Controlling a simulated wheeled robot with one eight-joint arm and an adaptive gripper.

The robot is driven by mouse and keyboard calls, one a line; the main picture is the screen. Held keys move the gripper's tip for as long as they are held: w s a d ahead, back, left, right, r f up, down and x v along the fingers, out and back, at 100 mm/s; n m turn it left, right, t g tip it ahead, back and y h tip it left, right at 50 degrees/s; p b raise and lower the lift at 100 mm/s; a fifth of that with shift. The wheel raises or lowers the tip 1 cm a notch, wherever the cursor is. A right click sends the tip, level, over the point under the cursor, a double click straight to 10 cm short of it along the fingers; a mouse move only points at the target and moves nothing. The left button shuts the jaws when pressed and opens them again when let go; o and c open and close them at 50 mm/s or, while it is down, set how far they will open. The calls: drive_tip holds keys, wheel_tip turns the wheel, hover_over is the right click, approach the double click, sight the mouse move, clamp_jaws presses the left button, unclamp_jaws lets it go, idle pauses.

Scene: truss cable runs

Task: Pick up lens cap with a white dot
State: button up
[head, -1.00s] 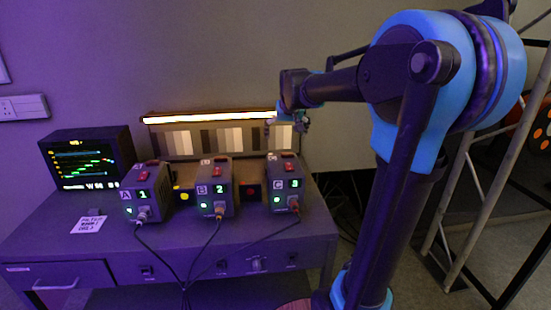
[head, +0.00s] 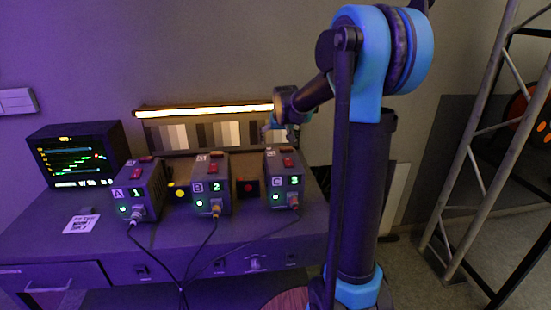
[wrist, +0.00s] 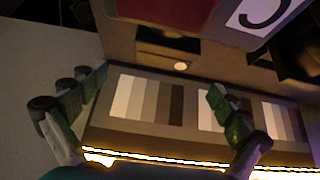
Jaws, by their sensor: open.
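In the wrist view a small pale round dot (wrist: 180,66) shows at the lower edge of a dark recessed shape (wrist: 168,42), beside a unit with a red top. This may be the lens cap with a white dot, but its outline is unclear. My gripper (wrist: 154,84) is open, with its two dark fingers apart and nothing between them. The dot lies ahead of the gap between the fingertips. In the head view my gripper (head: 280,132) is behind and above unit C (head: 284,180). No white-dot cap can be made out there.
Units A (head: 138,190) and B (head: 211,186) stand left of unit C on the desk, with cables in front. A lit bar (head: 205,111) runs above a grey-scale chart (head: 215,136) behind.

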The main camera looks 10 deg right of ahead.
drive_tip(key=shift+a+x, duration=0.2)
drive_tip(key=shift+x, duration=1.3)
drive_tip(key=shift+a+x, duration=0.15)
drive_tip(key=shift+x, duration=1.35)
drive_tip(key=shift+r, duration=0.1)
drive_tip(key=shift+c, duration=0.2)
drive_tip(key=c, duration=1.6)
drive_tip(key=shift+c, duration=0.2)
